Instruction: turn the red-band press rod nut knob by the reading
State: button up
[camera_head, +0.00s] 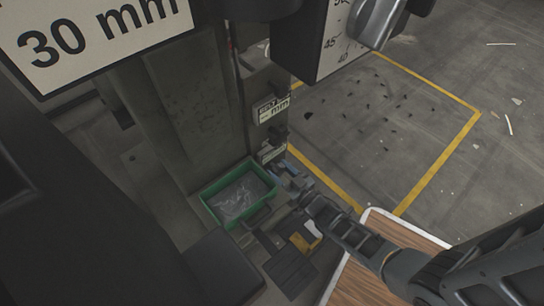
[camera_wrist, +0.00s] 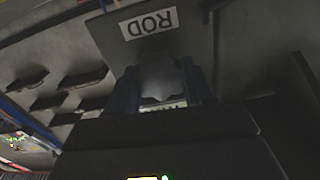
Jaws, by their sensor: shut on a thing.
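In the wrist view a grey lobed knob (camera_wrist: 160,76) sits between the two blue fingers of my gripper (camera_wrist: 162,92), which is shut on it. A white label (camera_wrist: 149,23) reading ROD, upside down, is on the dark plate just beyond the knob. In the head view my gripper (camera_head: 290,180) reaches in from the lower right to the foot of the press (camera_head: 185,110), beside a green bin. The knob is hidden there. A white scale plate (camera_head: 343,38) shows the numbers 45 and 40; a grey cylinder covers part of it. No red band shows clearly.
A large sign (camera_head: 95,35) reads 30 mm. The green bin (camera_head: 206,208) holds clear or grey small pieces. A wood-topped table (camera_head: 365,285) with a pale rim stands at the lower right. The floor inside yellow lines (camera_head: 435,165) is open, with scattered debris.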

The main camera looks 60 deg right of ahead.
jog(key=o, duration=0.6)
jog(key=shift+w, duration=0.35)
jog(key=o, duration=0.4)
jog(key=shift+s+f, duration=0.15)
jog(key=shift+s+a+f, duration=0.1)
jog(key=shift+s, duration=0.45)
jog(key=v, duration=0.2)
jog(key=p+v, duration=0.1)
jog(key=v, duration=0.1)
jog(key=p+v, duration=0.1)
jog(key=v, duration=0.1)
jog(key=shift+s+a+r, duration=0.1)
jog(key=shift+s+r, duration=0.2)
jog(key=shift+r, duration=0.05)
jog(key=shift+r+p, duration=0.1)
jog(key=shift+p, duration=0.25)
